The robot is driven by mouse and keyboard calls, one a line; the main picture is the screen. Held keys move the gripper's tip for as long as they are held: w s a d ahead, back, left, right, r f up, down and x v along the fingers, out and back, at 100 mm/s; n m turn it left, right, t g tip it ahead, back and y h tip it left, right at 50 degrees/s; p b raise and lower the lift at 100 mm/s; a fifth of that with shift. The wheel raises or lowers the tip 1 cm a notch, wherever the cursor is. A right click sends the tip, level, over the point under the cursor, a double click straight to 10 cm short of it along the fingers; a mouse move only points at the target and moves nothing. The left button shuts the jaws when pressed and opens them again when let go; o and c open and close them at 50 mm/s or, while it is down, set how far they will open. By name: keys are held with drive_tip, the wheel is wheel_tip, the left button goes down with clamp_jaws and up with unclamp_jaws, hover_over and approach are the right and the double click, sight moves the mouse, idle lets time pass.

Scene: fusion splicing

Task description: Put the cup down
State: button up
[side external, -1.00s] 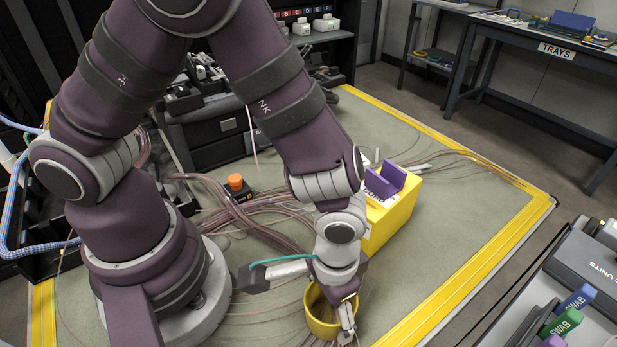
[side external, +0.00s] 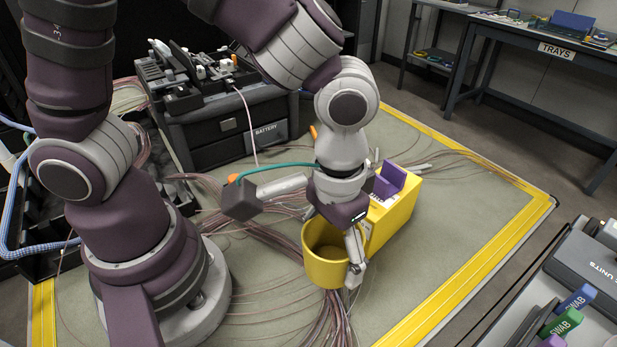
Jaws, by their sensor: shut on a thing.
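The yellow cup (side external: 323,269) is upright, with its open top showing, in front of the yellow box with the purple part. My gripper (side external: 354,268) is shut on the cup at its right side, with a finger visible along the outer wall. The cup appears raised above the mat, over the bundle of fibre cables, though its exact height is hard to judge. The gripper's far finger is hidden.
The yellow box (side external: 392,219) with a purple part (side external: 389,181) stands close behind the cup. Thin cables (side external: 330,318) run across the mat. The grey-green mat (side external: 452,229) is clear to the right, inside the yellow border. A black battery case (side external: 224,125) stands behind.

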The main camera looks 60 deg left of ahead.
drive_tip(key=a+n, duration=0.2)
drive_tip(key=a, duration=0.1)
drive_tip(key=w+a+f+n, duration=0.1)
drive_tip(key=a+n, duration=0.2)
drive_tip(key=w+a+f+n, duration=0.1)
drive_tip(key=a+n, duration=0.1)
drive_tip(key=a, duration=0.1)
drive_tip(key=shift+a, duration=0.25)
drive_tip(key=s+a+n, duration=0.1)
drive_tip(key=a+n, duration=0.2)
drive_tip(key=s+a+f+n, duration=0.1)
drive_tip(key=a+n, duration=0.2)
drive_tip(key=s+a+f+n, duration=0.1)
drive_tip(key=a+n, duration=0.2)
drive_tip(key=shift+s+a, duration=0.1)
drive_tip(key=shift+a, duration=0.15)
drive_tip(key=shift+s+a+f+n, duration=0.2)
drive_tip(key=shift+a+n, duration=0.1)
drive_tip(key=shift+n, duration=0.3)
hover_over(300, 172)
drive_tip(key=shift+f, duration=2.5)
drive_tip(key=o, duration=1.3)
drive_tip(key=shift+f, duration=0.1)
drive_tip(key=shift+c, duration=0.2)
